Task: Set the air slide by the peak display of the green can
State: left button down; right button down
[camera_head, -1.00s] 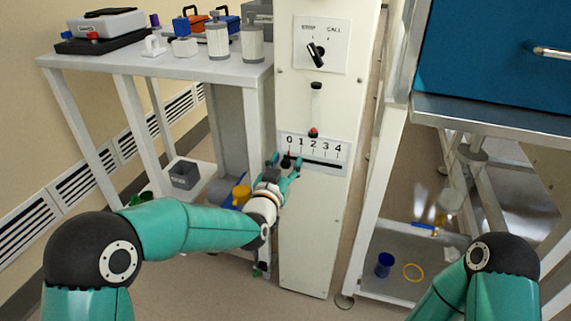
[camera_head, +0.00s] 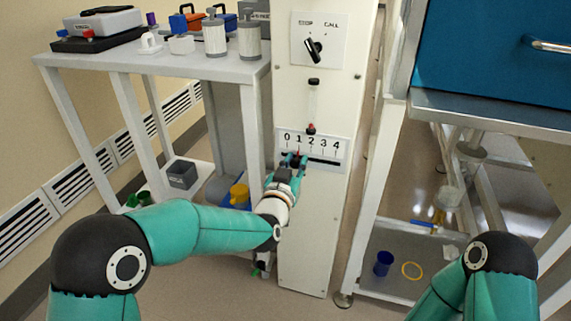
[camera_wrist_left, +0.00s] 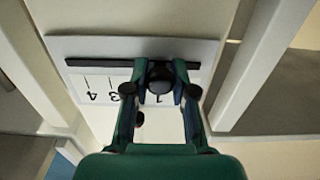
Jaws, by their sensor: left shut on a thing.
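The air slide is a horizontal slot under a white scale plate (camera_head: 312,142) marked 0 to 4, on the pale column. My left gripper (camera_head: 293,160) is shut on the dark slide knob (camera_wrist_left: 160,80), with a finger on each side of it. In the left wrist view the scale appears upside down and the knob stands about at the 1 mark; a finger hides the 2. A green thing (camera_head: 140,198) shows on the low shelf at left, too small to tell as a can. I cannot make out a peak display. My right gripper is out of view.
A STOP/CALL switch (camera_head: 314,46) and a vertical tube with a red bead (camera_head: 311,128) sit above the scale. A bench (camera_head: 170,66) with instruments stands left. A blue cup (camera_head: 383,262) and yellow ring (camera_head: 412,271) lie on the low shelf at right.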

pick_arm(q)
jog(key=c, duration=1)
grip_release()
jog(key=shift+o, duration=0.2)
jog(key=shift+s, duration=0.1)
jog(key=v, duration=1.2)
